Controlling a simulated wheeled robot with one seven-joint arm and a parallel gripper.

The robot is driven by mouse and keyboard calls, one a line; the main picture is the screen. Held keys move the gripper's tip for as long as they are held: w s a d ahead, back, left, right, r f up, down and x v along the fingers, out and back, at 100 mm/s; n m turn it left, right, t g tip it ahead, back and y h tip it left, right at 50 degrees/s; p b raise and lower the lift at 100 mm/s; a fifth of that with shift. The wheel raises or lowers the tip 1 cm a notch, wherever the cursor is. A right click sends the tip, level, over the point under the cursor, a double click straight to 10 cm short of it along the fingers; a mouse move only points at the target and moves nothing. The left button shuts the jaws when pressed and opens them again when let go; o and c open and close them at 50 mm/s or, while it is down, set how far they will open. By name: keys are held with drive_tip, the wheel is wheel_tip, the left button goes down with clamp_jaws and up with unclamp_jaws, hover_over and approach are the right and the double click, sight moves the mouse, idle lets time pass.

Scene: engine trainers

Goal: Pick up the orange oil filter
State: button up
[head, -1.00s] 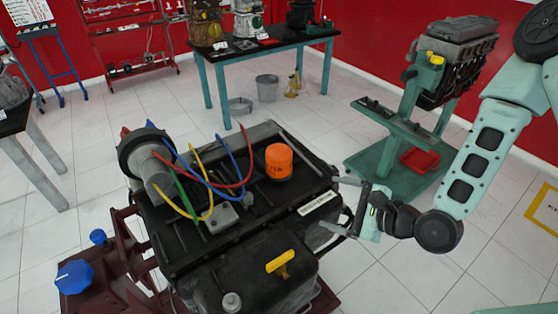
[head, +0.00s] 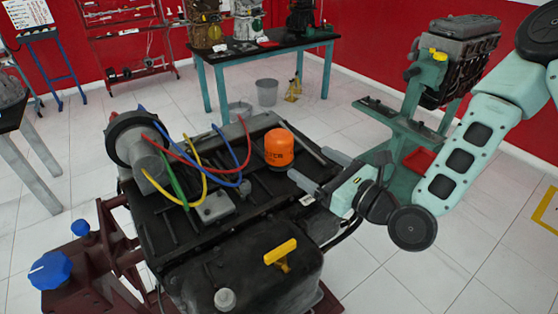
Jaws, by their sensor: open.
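The orange oil filter (head: 279,148) stands upright on the black top of the engine trainer (head: 190,232), near its far right edge. My gripper (head: 307,169) comes in from the right, just right of the filter and slightly nearer to me. Its two fingers are apart and point left. Nothing shows between them. The fingertips look close to the filter, but I cannot tell the exact gap.
Red, blue, yellow and green cables (head: 207,163) arch over the trainer left of the filter. A yellow handle (head: 280,252) stands up at the front. A green engine stand (head: 400,125) is behind my arm. White floor lies around.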

sight(278, 139)
drive_tip(key=b, duration=0.1)
drive_tip(key=w+a+b, duration=0.1)
drive_tip(key=shift+w+a+f+b, duration=0.15)
drive_tip(key=shift+a+f+b, duration=0.1)
drive_tip(key=shift+b, duration=0.15)
drive_tip(key=p+x, duration=0.1)
drive_tip(key=x, duration=0.1)
drive_tip(key=p+x, duration=0.1)
drive_tip(key=x, duration=0.1)
drive_tip(key=shift+r, duration=0.4)
drive_tip(key=shift+w+a+p, duration=0.25)
drive_tip(key=shift+w+p, duration=0.1)
drive_tip(key=shift+p, duration=0.05)
drive_tip(key=p+x, duration=0.2)
drive_tip(key=x, duration=0.2)
drive_tip(key=shift+a+r+p, duration=0.1)
drive_tip(key=shift+r+p, duration=0.15)
drive_tip(key=shift+p, duration=0.15)
drive_tip(key=shift+w+a+f, duration=0.2)
drive_tip(key=shift+w+a, duration=0.05)
drive_tip(key=shift+w, duration=0.15)
drive_tip(key=c, duration=1.3)
drive_tip(key=shift+r, duration=0.1)
